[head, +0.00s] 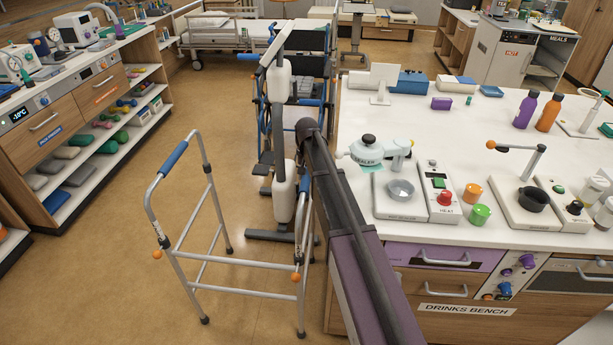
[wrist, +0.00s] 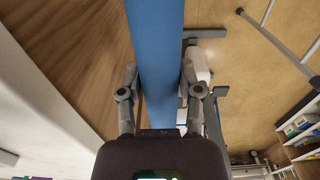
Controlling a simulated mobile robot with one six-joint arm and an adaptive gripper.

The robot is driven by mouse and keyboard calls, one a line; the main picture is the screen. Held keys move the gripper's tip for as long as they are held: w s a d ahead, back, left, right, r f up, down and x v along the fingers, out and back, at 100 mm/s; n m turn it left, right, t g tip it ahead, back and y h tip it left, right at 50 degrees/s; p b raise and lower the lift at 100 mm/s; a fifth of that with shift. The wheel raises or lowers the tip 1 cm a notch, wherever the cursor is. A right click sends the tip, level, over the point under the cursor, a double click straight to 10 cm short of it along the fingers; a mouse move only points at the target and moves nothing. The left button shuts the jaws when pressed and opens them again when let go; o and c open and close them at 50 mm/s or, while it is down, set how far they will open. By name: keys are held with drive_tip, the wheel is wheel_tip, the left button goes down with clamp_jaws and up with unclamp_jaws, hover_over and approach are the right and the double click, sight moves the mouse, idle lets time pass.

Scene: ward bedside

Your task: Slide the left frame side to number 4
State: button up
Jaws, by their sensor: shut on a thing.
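The walking frame (head: 197,260) stands upright on the floor left of the drinks bench, its grey tubes also partly visible in the wrist view (wrist: 272,35). Its picture-left side has a blue hand grip (head: 173,158), an orange knob (head: 157,254) and markings too small to read. Its picture-right side has another orange knob (head: 295,277); its top is hidden behind my arm. In the wrist view my gripper (wrist: 160,80) is shut on a blue hand grip (wrist: 155,35), one finger on each side. In the head view my arm hides the gripper.
The drinks bench (head: 420,232) stands close on the right, its edge beside my arm. A tall white and grey stand (head: 283,145) and a blue-framed chair (head: 325,90) are just behind the frame. The floor (head: 100,290) to the left is clear, up to shelves (head: 120,135).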

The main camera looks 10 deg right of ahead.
drive_tip(key=shift+r+p, duration=1.4)
drive_tip(key=shift+r, duration=0.15)
drive_tip(key=o, duration=1.3)
wheel_tip(320, 180, up, 7)
drive_tip(key=p, duration=0.7)
drive_tip(key=shift+s, duration=0.1)
drive_tip(key=s+n, duration=0.3)
drive_tip(key=s, duration=2.6)
drive_tip(key=shift+n, duration=0.3)
